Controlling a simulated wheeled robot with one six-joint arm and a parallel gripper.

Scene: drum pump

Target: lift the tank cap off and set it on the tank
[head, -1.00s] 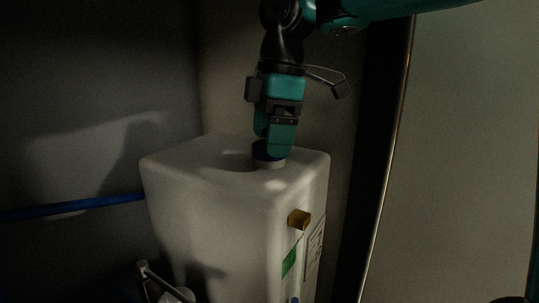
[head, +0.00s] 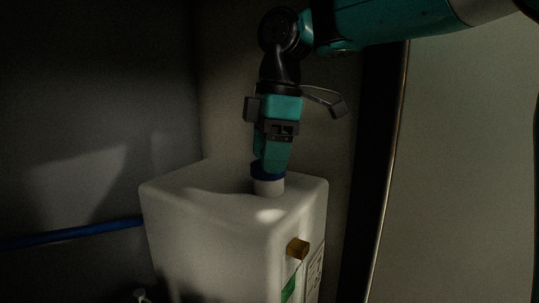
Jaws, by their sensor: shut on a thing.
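The white tank (head: 205,235) stands in the middle of the head view, with a short white neck (head: 269,188) on its top. The dark blue cap (head: 262,173) is at the top of the neck, right under my gripper (head: 268,165). My gripper points down and is shut on the cap. The fingers hide part of the cap. I cannot tell whether the cap still touches the neck's rim.
A yellow-brown block (head: 298,249) sticks out from the tank's right side, above a green label (head: 288,289). A blue pipe (head: 75,234) runs to the tank from the left. Flat tank top around the neck is free. A pale panel (head: 465,170) stands at right.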

